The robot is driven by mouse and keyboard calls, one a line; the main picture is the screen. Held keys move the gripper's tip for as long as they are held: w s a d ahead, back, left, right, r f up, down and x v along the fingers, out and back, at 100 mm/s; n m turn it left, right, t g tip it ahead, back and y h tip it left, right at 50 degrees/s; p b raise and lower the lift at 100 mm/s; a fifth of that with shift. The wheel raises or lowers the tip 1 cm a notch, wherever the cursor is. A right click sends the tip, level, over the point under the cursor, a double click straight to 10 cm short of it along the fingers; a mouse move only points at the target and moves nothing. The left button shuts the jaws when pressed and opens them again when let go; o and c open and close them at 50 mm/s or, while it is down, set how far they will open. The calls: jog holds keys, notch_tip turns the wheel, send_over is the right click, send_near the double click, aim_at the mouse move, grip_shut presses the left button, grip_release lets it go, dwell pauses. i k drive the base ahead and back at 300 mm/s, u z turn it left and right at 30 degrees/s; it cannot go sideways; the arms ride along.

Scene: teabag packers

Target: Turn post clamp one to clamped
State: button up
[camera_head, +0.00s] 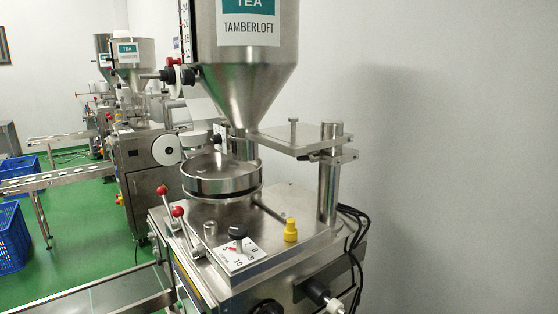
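A metal post (329,190) stands upright on the nearest packer's top, right of the hopper. A metal clamp (342,156) sits around it just under a flat bracket plate (290,138). A small part of the clamp sticks out to the right of the post. I cannot read a label on it or tell whether it is clamped. A bolt or pin (293,130) stands up from the plate. My gripper is not in view.
The near packer has a steel hopper (245,85), a round pan (220,175), red-knobbed levers (178,212), a yellow knob (290,231) and a black knob on a dial plate (237,232). Black cables (352,225) hang behind. More packers (140,150), conveyors and blue crates (10,237) stand left.

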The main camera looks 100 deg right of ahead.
aim_at(314, 158)
jog(key=k, duration=0.95)
jog(key=z, duration=0.15)
